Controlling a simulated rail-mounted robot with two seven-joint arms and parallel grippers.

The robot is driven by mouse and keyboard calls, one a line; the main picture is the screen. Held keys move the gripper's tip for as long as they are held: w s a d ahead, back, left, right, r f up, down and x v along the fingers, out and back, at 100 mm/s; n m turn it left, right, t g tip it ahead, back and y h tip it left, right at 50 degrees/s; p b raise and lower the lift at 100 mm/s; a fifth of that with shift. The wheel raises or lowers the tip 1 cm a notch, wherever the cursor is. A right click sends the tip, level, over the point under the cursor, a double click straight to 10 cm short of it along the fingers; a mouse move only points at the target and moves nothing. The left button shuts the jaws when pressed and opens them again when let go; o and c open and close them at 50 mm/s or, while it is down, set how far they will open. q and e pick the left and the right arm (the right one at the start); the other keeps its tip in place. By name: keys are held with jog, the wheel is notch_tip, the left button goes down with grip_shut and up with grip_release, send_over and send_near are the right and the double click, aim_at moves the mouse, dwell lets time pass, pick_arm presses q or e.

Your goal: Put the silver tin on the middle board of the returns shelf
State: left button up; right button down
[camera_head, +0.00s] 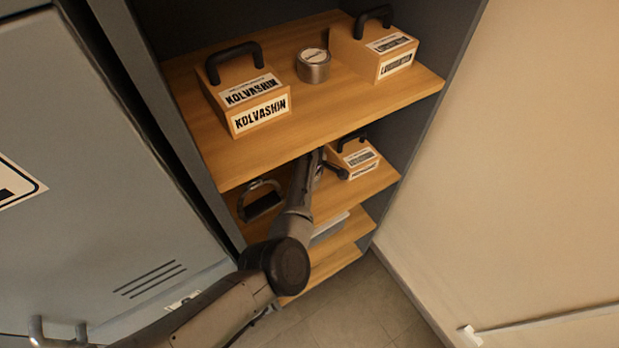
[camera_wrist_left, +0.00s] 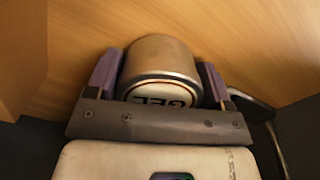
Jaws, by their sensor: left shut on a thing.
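My left gripper (camera_wrist_left: 162,90) is shut on a round silver tin (camera_wrist_left: 162,58), with one purple-grey finger on each side. The tin's label, reading "GEL", faces the wrist camera, and wood lies beyond it. In the head view my left arm reaches into the shelf, over the second visible board (camera_head: 333,204), below the upper board (camera_head: 240,163). There the gripper (camera_head: 322,165) is partly hidden, and I cannot tell whether the tin touches the board. Another silver tin (camera_head: 314,72) stands on the upper board. My right gripper is not in view.
Two handled wooden boxes (camera_head: 262,114) (camera_head: 396,66) flank the upper tin. A smaller handled box (camera_head: 356,165) stands right of my gripper, and a metal loop (camera_head: 247,205) lies left on that board. Lower boards (camera_head: 343,262) show below. A grey door (camera_head: 90,220) stands left.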

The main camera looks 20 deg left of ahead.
pick_arm(q)
jog(key=shift+f, duration=0.2)
jog(key=o, duration=1)
jog(key=shift+r+p, duration=0.3)
jog(key=shift+r, duration=3.7)
